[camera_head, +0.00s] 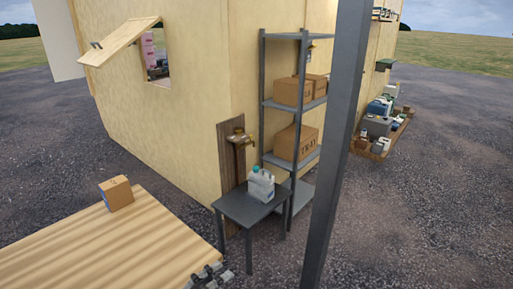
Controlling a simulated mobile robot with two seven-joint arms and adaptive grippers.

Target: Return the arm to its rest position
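The dark grey tip of a gripper (209,275) shows at the bottom edge, left of centre, by the right edge of the wooden table. It looks like my left one, but its arm is below the picture. Only a small part shows, so I cannot tell whether it is open or shut. I see nothing held in the part that shows. My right gripper is not in view.
A cardboard box (116,193) stands on the wooden table (70,250). A jug (261,185) stands on a small grey table (247,211) beside a shelf rack (262,95). A grey post (337,150) rises in front. Gravel lies open at right.

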